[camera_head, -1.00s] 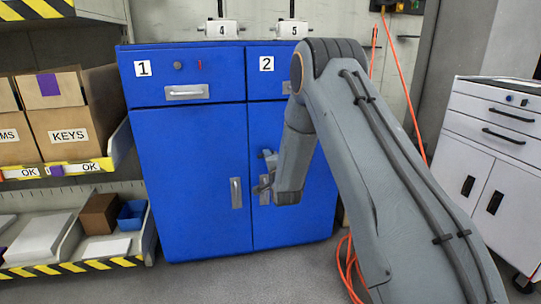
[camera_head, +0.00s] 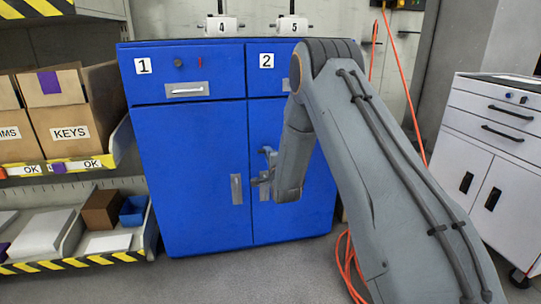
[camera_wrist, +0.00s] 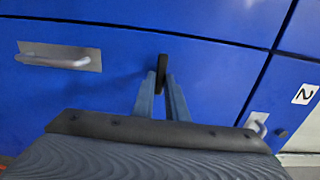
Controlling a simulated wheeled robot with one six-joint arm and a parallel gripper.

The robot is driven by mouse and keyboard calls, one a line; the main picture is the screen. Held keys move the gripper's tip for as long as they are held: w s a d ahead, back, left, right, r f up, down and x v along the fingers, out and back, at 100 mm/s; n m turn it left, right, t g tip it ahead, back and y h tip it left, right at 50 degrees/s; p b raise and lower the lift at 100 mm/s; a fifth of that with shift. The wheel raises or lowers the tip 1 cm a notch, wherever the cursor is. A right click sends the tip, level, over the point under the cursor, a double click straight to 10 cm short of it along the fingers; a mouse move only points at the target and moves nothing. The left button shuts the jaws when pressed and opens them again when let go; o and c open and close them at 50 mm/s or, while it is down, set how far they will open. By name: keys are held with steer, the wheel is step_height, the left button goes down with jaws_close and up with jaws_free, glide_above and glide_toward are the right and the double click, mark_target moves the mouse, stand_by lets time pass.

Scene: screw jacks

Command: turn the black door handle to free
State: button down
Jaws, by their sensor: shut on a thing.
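The black door handle (camera_wrist: 163,60) is on the right door of the blue cabinet (camera_head: 195,140). In the wrist view, its dark end shows between and just beyond the fingertips of my gripper (camera_wrist: 163,82). The gripper is shut on the handle. In the head view, my gripper (camera_head: 264,168) is at the right door near the seam between the doors, and I cannot make out the black handle there. A silver pull handle (camera_wrist: 62,57) on the same door lies to the left of my fingers in the wrist view.
The left door has its own silver pull (camera_head: 236,189). Drawers labelled 1 and 2 sit above the doors. Shelves with cardboard boxes (camera_head: 70,115) stand left, and a white cabinet (camera_head: 495,150) stands right. An orange cable (camera_head: 349,270) lies beside the blue cabinet. Grey floor shows in front.

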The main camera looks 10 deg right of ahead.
steer(key=c, duration=1.8)
jaws_free()
steer(key=shift+d, duration=0.1)
steer(key=shift+o, duration=0.2)
steer(key=s+p, duration=0.2)
steer(key=s, duration=0.6)
